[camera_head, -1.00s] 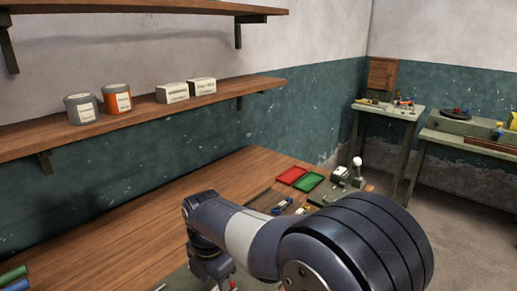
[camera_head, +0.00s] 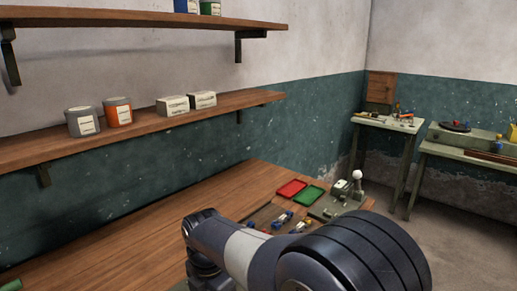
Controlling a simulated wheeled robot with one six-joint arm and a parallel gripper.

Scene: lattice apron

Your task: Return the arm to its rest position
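My arm (camera_head: 245,250) shows at the bottom centre of the head view, with its large dark rounded joint nearest the camera. The arm reaches out over the near part of the wooden workbench (camera_head: 130,245). My gripper is not in view; it lies below the picture's lower edge or behind the arm's links. Nothing held by it can be seen.
A red tray (camera_head: 291,188), a green tray (camera_head: 309,196) and a grey device with a white-knobbed lever (camera_head: 357,176) stand at the bench's far end. Cans and boxes line the lower shelf (camera_head: 150,122). Two side tables (camera_head: 385,122) stand at the right. Grey floor (camera_head: 450,230) is clear.

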